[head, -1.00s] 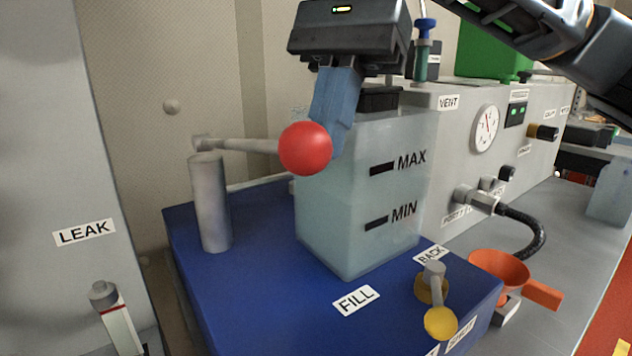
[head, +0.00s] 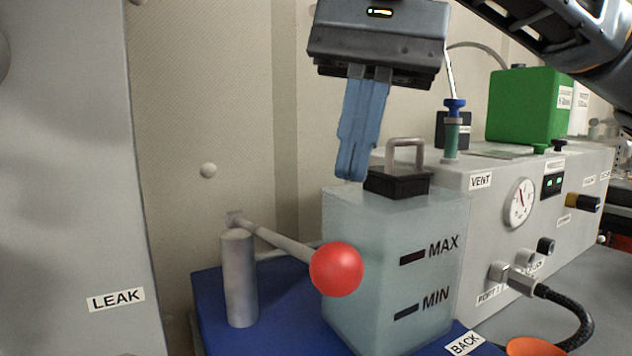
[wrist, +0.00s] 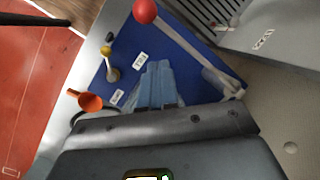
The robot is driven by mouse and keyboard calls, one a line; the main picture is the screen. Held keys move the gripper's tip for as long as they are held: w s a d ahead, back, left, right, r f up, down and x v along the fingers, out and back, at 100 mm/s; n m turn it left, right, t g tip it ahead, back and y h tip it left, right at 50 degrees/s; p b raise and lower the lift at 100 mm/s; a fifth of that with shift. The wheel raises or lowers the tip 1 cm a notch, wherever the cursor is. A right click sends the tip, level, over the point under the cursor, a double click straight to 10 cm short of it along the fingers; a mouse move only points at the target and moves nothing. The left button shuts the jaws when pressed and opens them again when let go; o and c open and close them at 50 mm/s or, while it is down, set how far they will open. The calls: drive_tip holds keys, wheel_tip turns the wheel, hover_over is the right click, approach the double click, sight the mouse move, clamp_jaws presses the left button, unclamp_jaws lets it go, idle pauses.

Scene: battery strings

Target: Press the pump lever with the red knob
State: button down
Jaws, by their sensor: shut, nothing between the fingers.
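The pump lever (head: 280,243) slopes down from the top of a grey post (head: 239,285) to its red knob (head: 336,269), which is in front of the translucent tank (head: 388,285) in the head view. The knob also shows at the top of the wrist view (wrist: 145,11), with the lever running down to the right. My gripper (head: 350,178) has its blue fingers shut with nothing between them. It points down, above the knob and apart from it, near the tank's black cap in the picture.
The tank with MAX and MIN marks stands on a blue base (head: 211,300). A handled black cap (head: 397,183) tops it. A grey panel with a gauge (head: 519,203) and black hose (head: 570,312) is at right. An orange funnel (wrist: 90,101) and yellow-ended valve handle (wrist: 106,51) are nearby.

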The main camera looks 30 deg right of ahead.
drive_tip(key=s+a+r+n+t+h+p, duration=0.2)
drive_tip(key=s+a+r+n+t, duration=0.1)
drive_tip(key=r+n, duration=0.5)
wheel_tip(320, 180, up, 3)
drive_tip(key=shift+s+f+n+p, duration=0.15)
drive_tip(key=shift+f+n+p, duration=0.05)
drive_tip(key=shift+n+p, duration=0.1)
drive_tip(key=shift+a+f, duration=0.1)
drive_tip(key=shift+f, duration=0.05)
drive_tip(key=shift+s+p+x, duration=0.15)
drive_tip(key=shift+s+x, duration=0.1)
drive_tip(key=shift+x, duration=2)
drive_tip(key=shift+s+p+x, duration=0.1)
drive_tip(key=shift+s+x, duration=0.1)
drive_tip(key=shift+x, duration=2.05)
drive_tip(key=shift+s+p+x, duration=0.15)
drive_tip(key=shift+s+x, duration=0.1)
drive_tip(key=shift+x, duration=2)
drive_tip(key=shift+a+f, duration=0.15)
